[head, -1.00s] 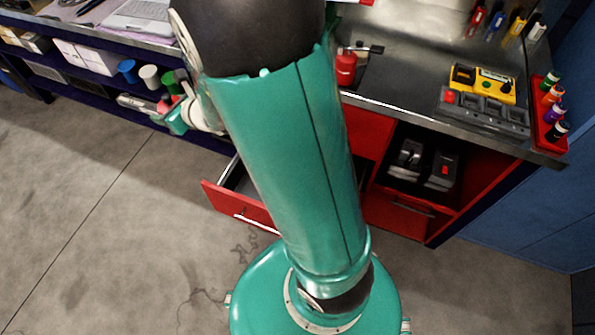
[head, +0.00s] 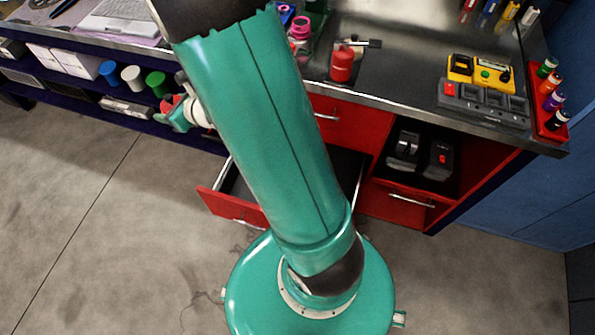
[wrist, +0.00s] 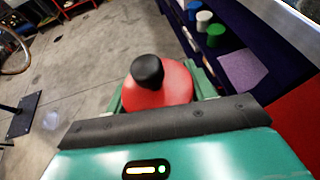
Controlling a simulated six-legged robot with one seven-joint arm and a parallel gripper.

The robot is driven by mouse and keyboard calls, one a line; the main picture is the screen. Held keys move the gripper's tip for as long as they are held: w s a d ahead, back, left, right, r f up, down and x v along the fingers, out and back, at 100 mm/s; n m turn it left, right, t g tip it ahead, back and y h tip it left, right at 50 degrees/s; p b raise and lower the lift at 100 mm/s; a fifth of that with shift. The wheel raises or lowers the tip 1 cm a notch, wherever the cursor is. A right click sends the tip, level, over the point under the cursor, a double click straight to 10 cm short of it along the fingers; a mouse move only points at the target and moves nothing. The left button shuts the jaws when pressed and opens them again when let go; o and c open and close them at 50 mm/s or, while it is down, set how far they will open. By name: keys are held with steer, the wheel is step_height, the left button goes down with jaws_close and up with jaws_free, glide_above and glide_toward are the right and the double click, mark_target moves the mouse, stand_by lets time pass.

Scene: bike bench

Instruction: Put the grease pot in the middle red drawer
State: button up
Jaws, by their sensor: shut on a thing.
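The grease pot (wrist: 160,87) is red with a black knob on top. In the wrist view it sits between the jaws of my gripper (wrist: 158,95), which is shut on it. In the head view my gripper (head: 178,116) is at the left of my arm, with a bit of the pot's red (head: 168,103) showing; it appears to be up and left of the open drawer. The open red drawer (head: 232,207) is pulled out below a closed red drawer (head: 350,125). My arm hides much of its inside.
A red can (head: 342,65) stands on the steel bench top. A yellow device (head: 480,73) and a grey charger (head: 483,105) lie to its right. Blue, white and green cups (head: 132,77) stand on the left shelf. Black tools fill an open cubby (head: 425,155). The floor at left is clear.

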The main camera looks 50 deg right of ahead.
steer(key=s+d+f+m+h, duration=0.1)
steer(key=s+d+f, duration=0.1)
steer(key=d+f, duration=0.85)
steer(key=s+d+f+m+h, duration=0.25)
steer(key=s+d+f, duration=0.3)
steer(key=f, duration=0.35)
steer(key=s+d+f+m+h, duration=0.2)
steer(key=s+d+f+h, duration=0.15)
steer(key=s+f, duration=0.45)
steer(key=s+d+f+m+h, duration=0.25)
steer(key=s+d+f, duration=0.25)
steer(key=f, duration=0.5)
steer(key=shift+g, duration=0.3)
steer(key=w+d+f, duration=0.1)
steer(key=d+f, duration=0.1)
steer(key=d, duration=0.1)
steer(key=w+d+f, duration=0.2)
steer(key=d, duration=0.1)
steer(key=w+d+f, duration=0.1)
steer(key=d, duration=0.2)
steer(key=shift+w+d+f, duration=0.15)
steer(key=shift+w+f, duration=0.05)
steer(key=shift+f, duration=0.2)
steer(key=shift+w+d+f, duration=0.35)
steer(key=shift+d+f, duration=0.25)
steer(key=shift+d, duration=0.15)
steer(key=shift+w+d+f, duration=0.3)
steer(key=shift+d+f, duration=0.3)
steer(key=shift+d, duration=0.15)
